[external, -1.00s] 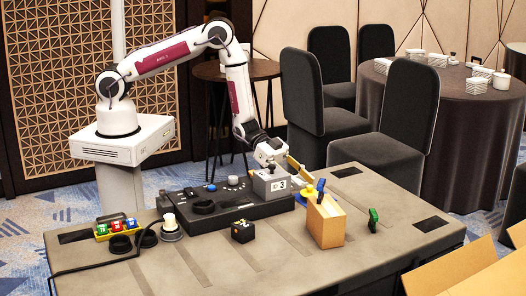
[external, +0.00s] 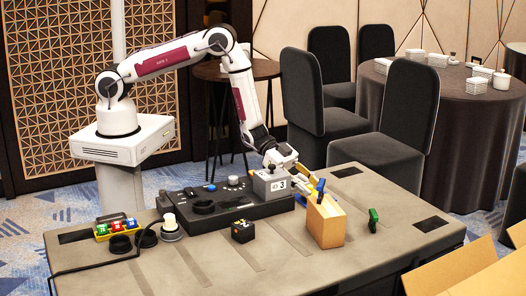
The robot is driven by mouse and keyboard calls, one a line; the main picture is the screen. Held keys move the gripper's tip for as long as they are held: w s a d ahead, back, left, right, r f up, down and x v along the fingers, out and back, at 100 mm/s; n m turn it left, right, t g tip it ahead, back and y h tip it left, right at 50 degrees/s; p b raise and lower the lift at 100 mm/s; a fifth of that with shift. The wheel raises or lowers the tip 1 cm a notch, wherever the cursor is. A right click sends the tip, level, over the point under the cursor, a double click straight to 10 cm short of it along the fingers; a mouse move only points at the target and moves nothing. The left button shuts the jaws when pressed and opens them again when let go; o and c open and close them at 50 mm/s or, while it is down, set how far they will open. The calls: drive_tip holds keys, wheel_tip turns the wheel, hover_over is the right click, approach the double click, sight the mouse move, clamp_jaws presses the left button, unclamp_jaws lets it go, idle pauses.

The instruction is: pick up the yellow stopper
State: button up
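The yellow stopper (external: 311,193) is small in the external view, just behind the wooden box and right of the grey box numbered 3. It is partly hidden by the wooden box and by my gripper.
The grey box (external: 271,186) sits on a black console (external: 226,208) at left. A green clamp (external: 373,220) stands to the right. The table's right side (external: 415,240) is mostly clear.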

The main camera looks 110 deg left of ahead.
sight(310, 186)
drive_tip(key=c, duration=0.9)
drive_tip(key=shift+o, duration=0.2)
drive_tip(key=shift+r, duration=5)
